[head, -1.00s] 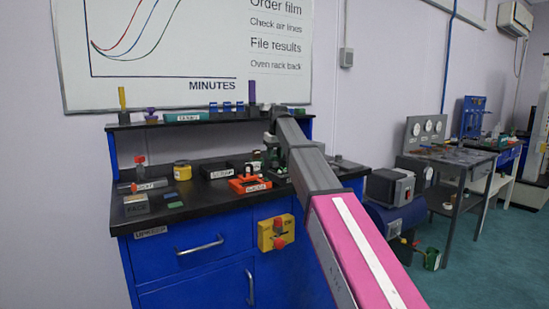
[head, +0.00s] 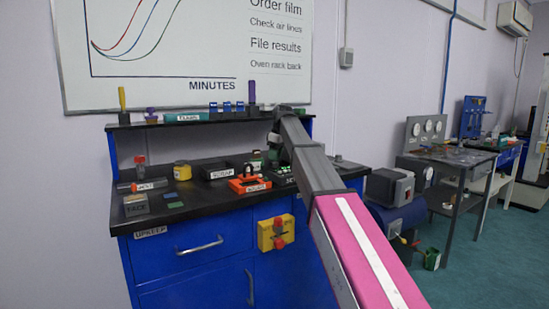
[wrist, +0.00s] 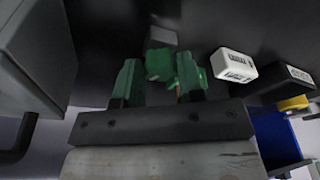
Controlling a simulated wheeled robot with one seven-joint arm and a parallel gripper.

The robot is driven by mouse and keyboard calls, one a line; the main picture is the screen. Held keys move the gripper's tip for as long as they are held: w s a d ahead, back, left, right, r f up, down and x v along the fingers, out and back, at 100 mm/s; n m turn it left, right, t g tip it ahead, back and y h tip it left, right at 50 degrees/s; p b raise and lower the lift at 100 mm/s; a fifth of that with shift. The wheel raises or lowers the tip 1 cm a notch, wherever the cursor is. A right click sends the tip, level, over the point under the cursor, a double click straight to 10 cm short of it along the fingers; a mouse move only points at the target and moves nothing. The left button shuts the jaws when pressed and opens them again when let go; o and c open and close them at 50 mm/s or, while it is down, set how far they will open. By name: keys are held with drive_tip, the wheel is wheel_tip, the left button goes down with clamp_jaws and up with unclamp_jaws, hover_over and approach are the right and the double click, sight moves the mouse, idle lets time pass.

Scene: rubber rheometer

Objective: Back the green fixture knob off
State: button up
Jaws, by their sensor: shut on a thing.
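The green fixture knob (wrist: 158,65) is in the upper middle of the wrist view, with a grey block (wrist: 160,38) just beyond it. My gripper (wrist: 159,76) has green fingers on both sides of the knob and is shut on it. The fingers hide part of the knob. In the head view my arm reaches over the right part of the black bench top, and its dark end hides most of the gripper and the knob.
A white labelled block (wrist: 233,65) lies close to the right finger. An orange fixture (head: 249,185) and a yellow jar (head: 182,171) stand on the bench (head: 205,206). A shelf (head: 185,122) runs behind.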

drive_tip(key=shift+n, duration=0.7)
drive_tip(key=n+g, duration=0.1)
drive_tip(key=n, duration=0.3)
drive_tip(key=shift+w+n, duration=0.1)
drive_tip(key=shift+n, duration=0.2)
drive_tip(key=o, duration=0.8)
